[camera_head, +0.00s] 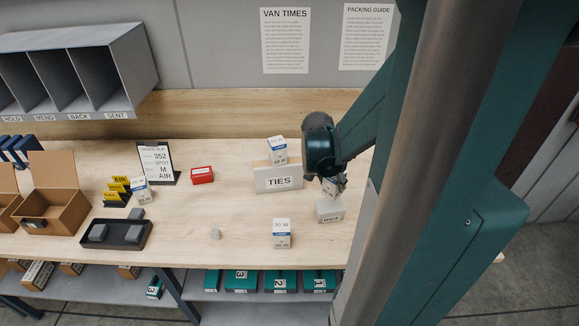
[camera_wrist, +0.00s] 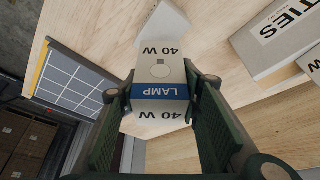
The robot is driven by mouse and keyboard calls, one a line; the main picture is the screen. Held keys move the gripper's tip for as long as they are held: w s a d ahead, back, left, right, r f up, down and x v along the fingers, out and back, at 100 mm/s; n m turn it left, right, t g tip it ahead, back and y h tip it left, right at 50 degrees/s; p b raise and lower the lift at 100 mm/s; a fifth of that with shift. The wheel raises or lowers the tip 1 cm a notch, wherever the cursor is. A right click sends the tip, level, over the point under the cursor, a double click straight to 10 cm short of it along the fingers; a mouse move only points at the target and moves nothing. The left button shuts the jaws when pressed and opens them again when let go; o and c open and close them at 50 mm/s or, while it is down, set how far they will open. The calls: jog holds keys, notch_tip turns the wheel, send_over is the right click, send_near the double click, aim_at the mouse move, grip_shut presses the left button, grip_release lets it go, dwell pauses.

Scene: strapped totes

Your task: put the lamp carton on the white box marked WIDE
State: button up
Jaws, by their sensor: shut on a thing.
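My gripper (camera_head: 326,178) is at the right end of the bench and is shut on a white lamp carton (camera_head: 334,187). In the wrist view the carton (camera_wrist: 160,74) sits between both green finger pads, with a blue LAMP band and 40 W print. The white box (camera_head: 329,212) with a dark label, seemingly WIDE, stands on the bench just below the held carton. A white box face (camera_wrist: 166,22) also shows beyond the carton in the wrist view. The carton looks above the box; whether they touch I cannot tell.
The TIES box (camera_head: 278,182) stands left of my gripper, with another lamp carton (camera_head: 277,148) behind it. More similar cartons stand at the front (camera_head: 282,236) and by the order slip (camera_head: 140,190). A red box (camera_head: 202,175) is farther left. The bench middle is mostly clear.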

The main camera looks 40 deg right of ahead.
aim_at(329, 184)
jog(key=shift+f, duration=1.05)
jog(key=shift+f+b, duration=0.3)
jog(key=shift+f, duration=1.75)
jog(key=shift+f, duration=0.2)
jog(key=o, duration=0.9)
jog(key=shift+r, duration=0.25)
jog(key=shift+p+v, duration=0.65)
jog(key=shift+v, duration=5.35)
jog(key=shift+a, duration=0.1)
